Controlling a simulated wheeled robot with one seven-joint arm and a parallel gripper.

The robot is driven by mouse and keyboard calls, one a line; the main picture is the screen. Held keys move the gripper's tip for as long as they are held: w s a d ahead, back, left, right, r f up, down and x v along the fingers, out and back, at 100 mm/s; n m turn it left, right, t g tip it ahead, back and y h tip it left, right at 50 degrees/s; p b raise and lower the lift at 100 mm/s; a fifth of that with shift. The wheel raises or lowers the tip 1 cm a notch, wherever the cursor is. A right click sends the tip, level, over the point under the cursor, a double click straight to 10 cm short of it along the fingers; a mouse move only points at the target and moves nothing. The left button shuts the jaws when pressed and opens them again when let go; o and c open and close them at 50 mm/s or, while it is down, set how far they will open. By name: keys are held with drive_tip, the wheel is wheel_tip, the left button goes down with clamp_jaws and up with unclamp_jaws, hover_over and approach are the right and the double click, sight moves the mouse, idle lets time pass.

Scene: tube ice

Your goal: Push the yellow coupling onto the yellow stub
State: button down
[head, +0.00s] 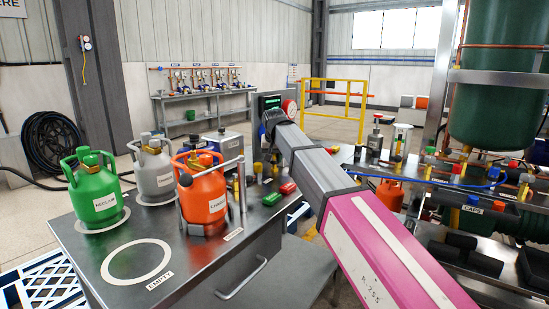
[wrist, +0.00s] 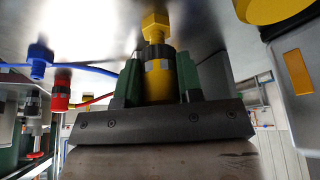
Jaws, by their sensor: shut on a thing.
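In the wrist view, my gripper (wrist: 160,82) has its two green fingers shut on the yellow coupling (wrist: 158,88), which has a dark collar at its far end. A yellow hex-shaped fitting, seemingly the yellow stub (wrist: 155,24), is in line with the coupling right beyond that collar. They look end to end, but I cannot tell whether the coupling is seated or only touching. In the head view my arm hides the gripper and coupling; its end is by the dark unit with a green display (head: 270,103).
In the wrist view, a blue fitting (wrist: 40,60) and a red fitting (wrist: 60,96) with hoses are at left; a yellow round part (wrist: 272,8) is upper right. In the head view, green (head: 96,196), grey (head: 154,174) and orange (head: 204,197) cylinders stand on the bench.

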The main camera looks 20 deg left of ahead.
drive_tip(key=shift+f, duration=0.9)
idle(0.9)
idle(0.4)
drive_tip(key=c, duration=0.7)
unclamp_jaws()
